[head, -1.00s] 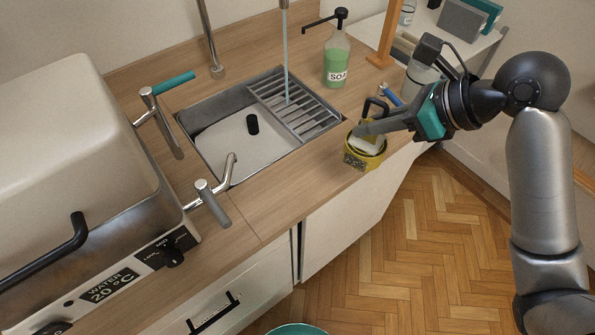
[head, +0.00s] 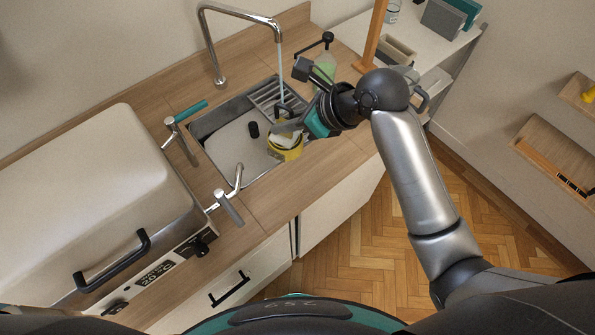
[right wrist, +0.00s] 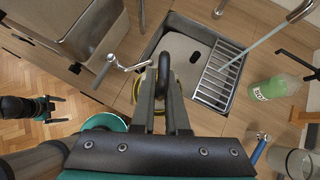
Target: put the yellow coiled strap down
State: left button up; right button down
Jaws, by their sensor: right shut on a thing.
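The yellow coiled strap (head: 287,155) is a short round coil with a dark band, beneath my right gripper (head: 283,129) in the head view. It overlaps the front right edge of the sink in that view; whether it touches anything below is unclear. My right gripper is shut on it, with a black loop standing up at the fingertips. In the right wrist view the fingers cover most of the coil, and only a yellow sliver (right wrist: 135,90) shows. My left gripper (right wrist: 58,109) is empty with its fingers apart, over the floor in the right wrist view.
A metal sink (head: 221,147) has a ribbed drainer and a tap with running water. A green soap bottle (right wrist: 274,88) stands right of it. A large lidded water bath (head: 95,190) fills the left counter. Bare wood counter (head: 262,208) lies along the sink's front.

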jog(key=shift+f+b, duration=2.1)
jog(key=shift+f, duration=7.7)
jog(key=shift+f, duration=0.1)
jog(key=c, duration=0.9)
grip_release()
jog(key=p+v, duration=0.2)
jog(key=v, duration=1)
